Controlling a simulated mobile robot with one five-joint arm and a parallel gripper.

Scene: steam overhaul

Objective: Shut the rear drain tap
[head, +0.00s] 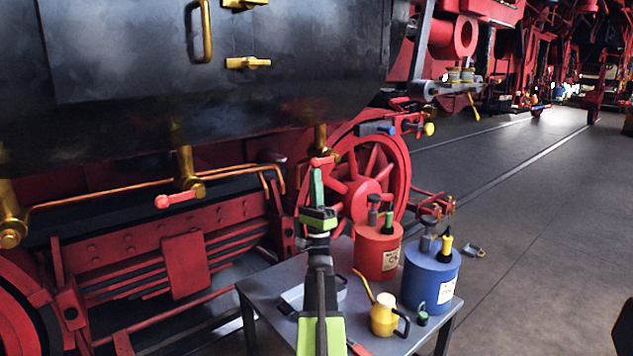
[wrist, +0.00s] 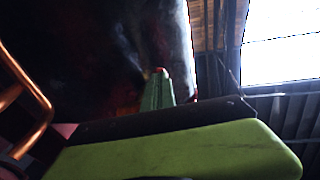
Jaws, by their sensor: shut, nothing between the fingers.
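Brass drain taps hang under the black cylinder casing. One tap (head: 187,172), left of centre, has a red lever (head: 175,200) pointing left, nearly level. Another tap (head: 320,136), farther right, has a short red lever (head: 322,161) at its lower end. The frames do not show which of them is the rear one. My gripper (head: 317,177) is shut and empty, pointing up, with its green fingertips just below the right tap's lever. I cannot tell whether they touch. In the wrist view the green fingers (wrist: 157,92) show with a small red patch at their tip.
A grey table (head: 262,291) stands below my arm. It holds a red can (head: 377,255), a blue can (head: 430,280) and a yellow oiler (head: 384,316). A copper pipe (head: 100,194) runs beneath the casing. A red spoked wheel (head: 385,165) stands behind. The floor at right is mostly clear.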

